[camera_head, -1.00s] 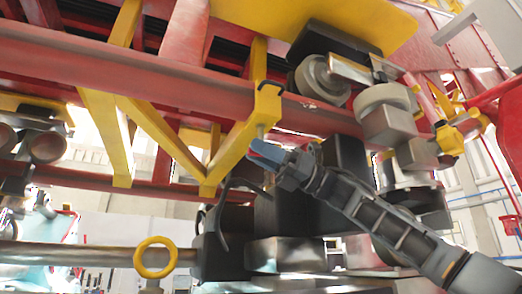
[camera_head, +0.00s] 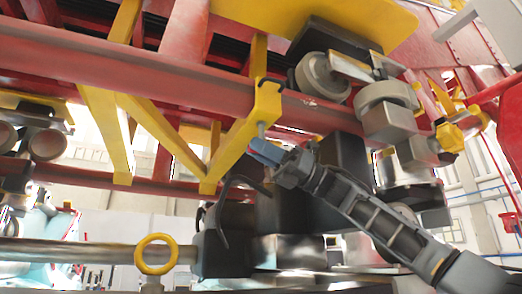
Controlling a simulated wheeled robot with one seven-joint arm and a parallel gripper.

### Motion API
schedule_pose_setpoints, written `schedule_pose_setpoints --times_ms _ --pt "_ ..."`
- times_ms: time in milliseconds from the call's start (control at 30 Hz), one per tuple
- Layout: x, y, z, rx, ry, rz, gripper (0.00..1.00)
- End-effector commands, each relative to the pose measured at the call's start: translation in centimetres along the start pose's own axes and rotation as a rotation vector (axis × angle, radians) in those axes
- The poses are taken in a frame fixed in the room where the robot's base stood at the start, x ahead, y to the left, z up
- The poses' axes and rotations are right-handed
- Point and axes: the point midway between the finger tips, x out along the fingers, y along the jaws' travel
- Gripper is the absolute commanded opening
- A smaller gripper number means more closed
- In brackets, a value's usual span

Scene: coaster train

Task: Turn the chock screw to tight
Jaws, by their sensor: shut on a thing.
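The yellow chock bracket (camera_head: 266,102) sits against the red rail, at the upper end of a slanted yellow bar. A short grey screw (camera_head: 262,129) sticks down out of its underside. My gripper (camera_head: 264,150), with blue fingertips, reaches up from the lower right and is shut on the lower end of the screw. The fingers hide that end, so its head cannot be seen.
The red rail (camera_head: 150,83) runs across above my gripper. Grey wheels (camera_head: 323,78) and dark blocks stand to the right, close behind my arm. A yellow ring (camera_head: 156,254) on a metal bar is at the lower left.

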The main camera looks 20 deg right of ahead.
Motion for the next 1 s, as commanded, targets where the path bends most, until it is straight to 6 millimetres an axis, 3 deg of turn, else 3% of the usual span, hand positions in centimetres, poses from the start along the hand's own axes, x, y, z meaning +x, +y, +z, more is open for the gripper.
schedule_pose_setpoints --times_ms 567,600,700,767,1000 --pt "-0.03 -0.03 0.04 0.041 -0.002 0.098 0.00" --pt "-0.03 -0.03 0.04 0.041 -0.002 0.098 0.23" --pt "-0.03 -0.03 0.04 0.041 -0.002 0.098 0.32" --pt "-0.03 -0.02 0.03 0.041 -0.002 0.098 0.38" --pt "-0.08 -0.02 0.00 0.041 -0.001 0.098 0.38"
